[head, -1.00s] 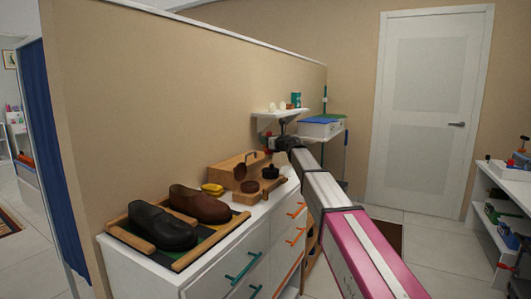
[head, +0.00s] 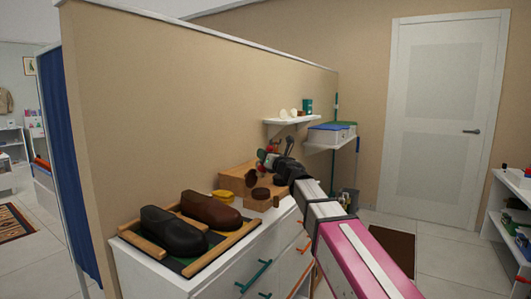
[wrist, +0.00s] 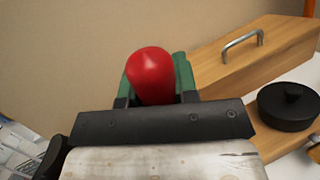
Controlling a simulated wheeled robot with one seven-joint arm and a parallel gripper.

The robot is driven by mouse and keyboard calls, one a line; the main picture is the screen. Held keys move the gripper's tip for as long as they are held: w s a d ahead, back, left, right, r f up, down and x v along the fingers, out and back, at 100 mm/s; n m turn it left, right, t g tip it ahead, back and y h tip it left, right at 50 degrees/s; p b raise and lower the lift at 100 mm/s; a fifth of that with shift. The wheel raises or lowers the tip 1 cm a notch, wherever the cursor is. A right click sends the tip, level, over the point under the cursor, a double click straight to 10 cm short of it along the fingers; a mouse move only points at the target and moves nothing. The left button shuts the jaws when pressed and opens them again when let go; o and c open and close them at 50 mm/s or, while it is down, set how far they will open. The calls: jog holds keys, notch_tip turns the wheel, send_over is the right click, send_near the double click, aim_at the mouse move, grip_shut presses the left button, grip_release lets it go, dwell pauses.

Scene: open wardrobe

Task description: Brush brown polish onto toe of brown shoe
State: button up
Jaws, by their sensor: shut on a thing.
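The brown shoe (head: 208,210) lies on a shallow tray (head: 196,268) with wooden rails, behind a black shoe (head: 172,231). My gripper (head: 268,157) is above the wooden box, to the right of and apart from the brown shoe. In the wrist view my gripper (wrist: 156,80) is shut on a red rounded handle (wrist: 152,76) between green finger pads. I cannot see bristles on it. A dark round tin (head: 261,193) stands by the wooden box; a black lidded tin (wrist: 290,106) shows in the wrist view. I cannot tell which polish is inside.
A wooden box (head: 236,180) with a metal handle stands on the white dresser (head: 225,285), against a tan partition. A yellow item (head: 222,196) lies behind the brown shoe. Wall shelves (head: 292,122) with small items hang beyond my gripper. Space above the shoes is clear.

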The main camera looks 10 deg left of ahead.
jog(key=shift+f, duration=2.35)
jog(key=shift+f, duration=0.75)
dwell(0.5)
jog(key=shift+r, duration=0.15)
jog(key=shift+r, duration=3.4)
